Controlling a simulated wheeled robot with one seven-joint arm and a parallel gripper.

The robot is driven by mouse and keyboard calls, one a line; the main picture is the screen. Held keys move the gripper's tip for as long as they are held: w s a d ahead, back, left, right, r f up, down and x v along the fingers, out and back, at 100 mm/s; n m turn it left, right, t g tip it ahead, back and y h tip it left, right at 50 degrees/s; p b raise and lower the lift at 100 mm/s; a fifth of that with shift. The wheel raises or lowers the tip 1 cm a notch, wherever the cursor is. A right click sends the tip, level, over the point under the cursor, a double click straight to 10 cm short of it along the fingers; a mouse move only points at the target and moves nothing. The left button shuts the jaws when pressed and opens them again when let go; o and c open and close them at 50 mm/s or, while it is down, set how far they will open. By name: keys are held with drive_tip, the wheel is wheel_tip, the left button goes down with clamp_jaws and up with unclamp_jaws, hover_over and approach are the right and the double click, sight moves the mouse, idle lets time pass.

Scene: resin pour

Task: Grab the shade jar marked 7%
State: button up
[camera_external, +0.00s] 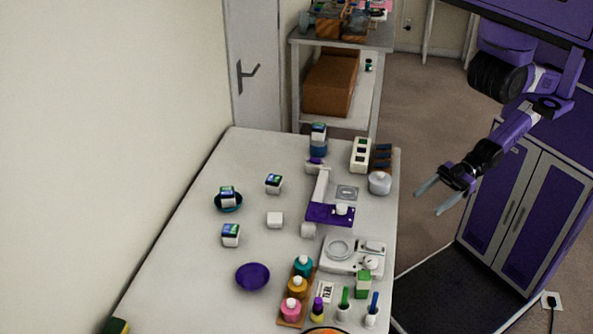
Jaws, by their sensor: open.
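Several small jars or boxes with dark, blue-green labels are on the white table (190,285). Another jar (318,132) sits on top of a blue object at the far end. The markings are too small to read, so I cannot tell which one is 7%. My gripper (436,199) is open and empty, out to the right past the table's right edge, apart from all jars.
A purple and white device (330,213) stands mid-table, with a white scale-like unit (340,252) nearer. A purple bowl (252,277), a wooden rack of coloured bottles (297,287) and a lidded pot (379,183) stand around it. The left table is mostly clear.

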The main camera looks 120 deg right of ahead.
drive_tip(key=w+d+h, duration=0.1)
drive_tip(key=w+d, duration=0.3)
drive_tip(key=w, duration=0.3)
drive_tip(key=w+d+r+m+t+h, duration=0.1)
drive_tip(key=w+d, duration=0.3)
drive_tip(key=w, duration=0.4)
drive_tip(key=w+d+h, duration=0.1)
drive_tip(key=w+d, duration=0.3)
drive_tip(key=w, duration=0.4)
drive_tip(key=shift+w+d+r+m+h+b, duration=0.2)
drive_tip(key=shift+m+h+b, duration=0.1)
drive_tip(key=shift+h, duration=0.1)
drive_tip(key=w+d+r+m+h, duration=0.4)
drive_tip(key=w+d+r, duration=0.2)
drive_tip(key=w, duration=0.1)
drive_tip(key=m+g+b, duration=0.2)
drive_tip(key=g+b, duration=0.1)
drive_tip(key=g, duration=0.2)
approach(237, 228)
drive_tip(key=x, duration=0.5)
drive_tip(key=shift+w+d+f, duration=0.2)
drive_tip(key=shift+d+f, duration=0.05)
drive_tip(key=shift+f, duration=0.05)
drive_tip(key=shift+p+x, duration=0.7)
drive_tip(key=shift+x, duration=2.35)
drive_tip(key=shift+w+a+r, duration=0.1)
drive_tip(key=shift+r, duration=0.05)
